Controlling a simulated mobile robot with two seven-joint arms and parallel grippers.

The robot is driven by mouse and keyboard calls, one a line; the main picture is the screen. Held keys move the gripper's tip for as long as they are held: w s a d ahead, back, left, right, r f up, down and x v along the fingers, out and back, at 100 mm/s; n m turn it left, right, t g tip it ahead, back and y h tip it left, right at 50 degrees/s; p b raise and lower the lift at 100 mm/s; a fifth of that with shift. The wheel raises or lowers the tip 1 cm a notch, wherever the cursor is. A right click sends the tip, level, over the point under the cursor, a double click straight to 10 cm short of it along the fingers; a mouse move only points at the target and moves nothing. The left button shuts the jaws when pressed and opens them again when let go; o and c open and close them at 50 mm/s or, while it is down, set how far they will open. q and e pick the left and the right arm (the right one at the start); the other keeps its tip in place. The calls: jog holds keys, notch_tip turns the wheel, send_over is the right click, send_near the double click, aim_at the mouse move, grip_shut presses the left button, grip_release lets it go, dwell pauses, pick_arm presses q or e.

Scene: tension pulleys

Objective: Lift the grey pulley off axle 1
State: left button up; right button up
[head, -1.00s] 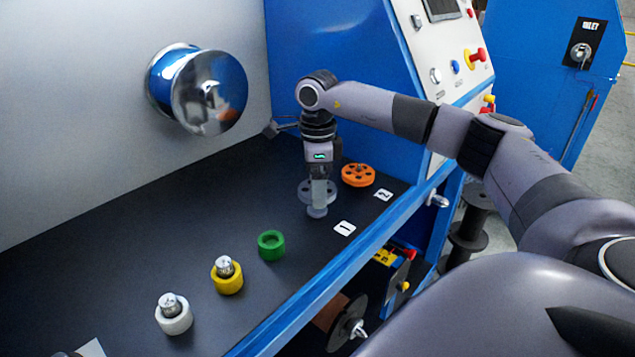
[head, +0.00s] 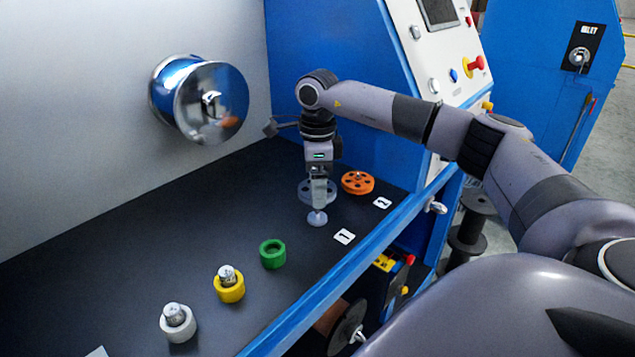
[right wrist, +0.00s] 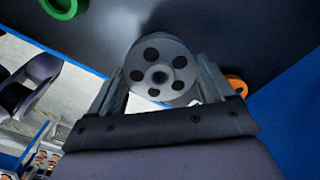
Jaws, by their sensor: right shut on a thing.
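My right gripper (head: 318,203) points straight down over axle 1 (head: 317,218) and is shut on the grey pulley (head: 305,191). The pulley is flat and round with several holes. In the right wrist view the grey pulley (right wrist: 160,52) sits between the two fingers, its face toward the camera. In the head view the pulley is raised above the pale foot of axle 1, with a thin stem showing between. I cannot tell whether the axle tip is still inside the pulley's bore. The "1" label (head: 344,236) lies beside the axle. My left gripper is not in view.
An orange pulley (head: 357,182) stands close right of my gripper, near the "2" label (head: 383,203). A green ring (head: 272,254), a yellow one (head: 229,288) and a white one (head: 178,324) line the dark table's front. A chrome drum (head: 212,104) sticks out from the wall.

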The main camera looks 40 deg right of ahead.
jog(key=shift+r, duration=0.1)
notch_tip(320, 180, up, 4)
jog(key=p, duration=0.3)
dwell(0.5)
jog(key=shift+s, duration=0.15)
dwell(0.4)
